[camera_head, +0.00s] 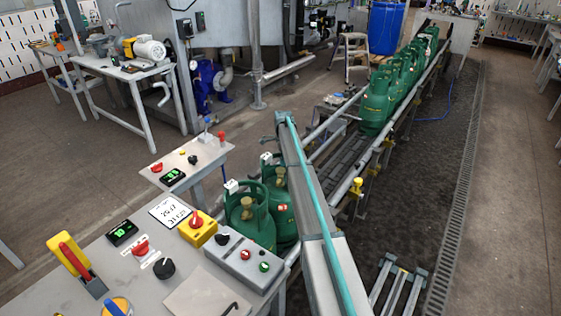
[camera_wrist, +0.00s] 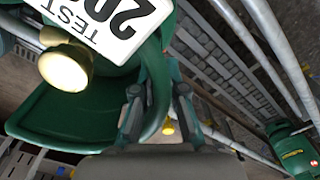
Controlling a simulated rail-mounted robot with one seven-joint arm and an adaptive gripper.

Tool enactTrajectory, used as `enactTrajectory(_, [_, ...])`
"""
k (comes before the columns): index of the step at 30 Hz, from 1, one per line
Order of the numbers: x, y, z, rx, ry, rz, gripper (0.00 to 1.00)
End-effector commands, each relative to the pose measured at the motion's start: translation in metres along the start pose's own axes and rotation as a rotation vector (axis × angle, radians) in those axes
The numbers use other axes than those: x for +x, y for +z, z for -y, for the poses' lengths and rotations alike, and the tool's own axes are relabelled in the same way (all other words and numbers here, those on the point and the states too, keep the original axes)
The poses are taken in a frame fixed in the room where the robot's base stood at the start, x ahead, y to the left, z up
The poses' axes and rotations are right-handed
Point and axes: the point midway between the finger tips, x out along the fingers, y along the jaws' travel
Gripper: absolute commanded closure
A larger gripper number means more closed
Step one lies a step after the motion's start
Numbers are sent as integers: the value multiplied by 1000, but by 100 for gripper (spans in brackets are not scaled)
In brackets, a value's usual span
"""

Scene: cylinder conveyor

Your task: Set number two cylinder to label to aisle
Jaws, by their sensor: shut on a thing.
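Two green cylinders stand close together beside the control desk in the head view: a nearer one (camera_head: 240,225) and one just behind it (camera_head: 283,213). Each has a white tag near its top. I cannot read a number on either. In the wrist view, my gripper (camera_wrist: 158,95) is shut on the curved green handle ring of a green cylinder (camera_wrist: 60,118). That cylinder carries a white label (camera_wrist: 100,25) reading "TEST 20", its end cut off, and a brass valve (camera_wrist: 66,67). I cannot tell which of the two is held; my gripper does not show in the head view.
Several more green cylinders (camera_head: 376,105) stand in a row on the conveyor farther back; one (camera_wrist: 293,148) shows at lower right in the wrist view. The desk (camera_head: 205,295) carries buttons and displays. Metal rails (camera_head: 340,195) edge the conveyor. The aisle floor (camera_head: 500,200) at right is clear.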

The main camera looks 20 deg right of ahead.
Motion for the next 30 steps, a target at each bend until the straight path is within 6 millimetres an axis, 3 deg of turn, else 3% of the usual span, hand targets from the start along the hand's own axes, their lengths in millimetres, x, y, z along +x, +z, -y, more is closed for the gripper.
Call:
enactTrajectory(2, [2,-2,-5,0,12,-3,100])
enactTrajectory(3, [2,-2,-5,0,11,-3,83])
enactTrajectory(7, [2,-1,-4,-1,9,-2,65])
enactTrajectory(20, [-8,0,-1,-2,4,0,65])
enactTrajectory(30, [-67,0,-1,-1,4,-1,65])
